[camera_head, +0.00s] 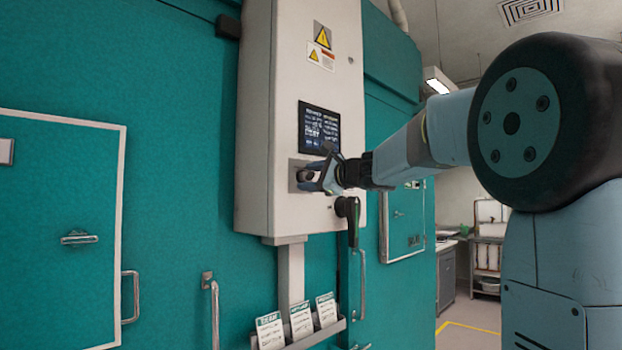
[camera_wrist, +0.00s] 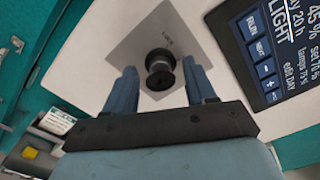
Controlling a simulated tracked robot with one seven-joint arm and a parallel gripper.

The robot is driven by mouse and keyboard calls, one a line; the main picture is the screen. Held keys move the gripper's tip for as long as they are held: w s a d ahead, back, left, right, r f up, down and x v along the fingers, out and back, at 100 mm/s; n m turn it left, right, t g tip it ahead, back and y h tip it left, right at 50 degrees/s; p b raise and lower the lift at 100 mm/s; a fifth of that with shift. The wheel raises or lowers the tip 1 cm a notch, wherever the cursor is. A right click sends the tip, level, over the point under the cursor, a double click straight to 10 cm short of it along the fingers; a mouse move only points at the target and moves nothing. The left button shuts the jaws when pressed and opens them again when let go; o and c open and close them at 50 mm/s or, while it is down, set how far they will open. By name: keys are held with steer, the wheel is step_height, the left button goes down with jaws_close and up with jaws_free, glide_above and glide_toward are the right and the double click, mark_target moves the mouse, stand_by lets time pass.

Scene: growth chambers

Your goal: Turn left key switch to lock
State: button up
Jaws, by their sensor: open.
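A key switch (camera_wrist: 160,68) with a round black knob sits on a square grey plate (camera_wrist: 180,28) in the wrist view. In the head view the plate (camera_head: 293,178) is on the lower front of a white control box (camera_head: 285,90), below a dark display. My gripper (camera_wrist: 165,88) is open, with one blue finger on each side of the knob and a visible gap to both. In the head view my gripper (camera_head: 325,178) is at the switch and partly hides it. I cannot tell the key's turned position.
A dark display (camera_head: 319,128) is just above the switch, also at right in the wrist view (camera_wrist: 280,45). A black handle (camera_head: 349,212) hangs below my gripper. A card rack (camera_head: 300,335) is under the box. Teal doors with metal handles flank it.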

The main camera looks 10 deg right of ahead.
steer(key=shift+c, duration=0.3)
jaws_close()
steer(key=shift+f, duration=0.1)
steer(key=shift+n, duration=0.3)
steer(key=n, duration=0.5)
steer(key=shift+f+n, duration=0.1)
steer(key=shift+n, duration=0.2)
steer(key=n, duration=0.5)
steer(key=shift+n, duration=0.3)
stand_by(0.3)
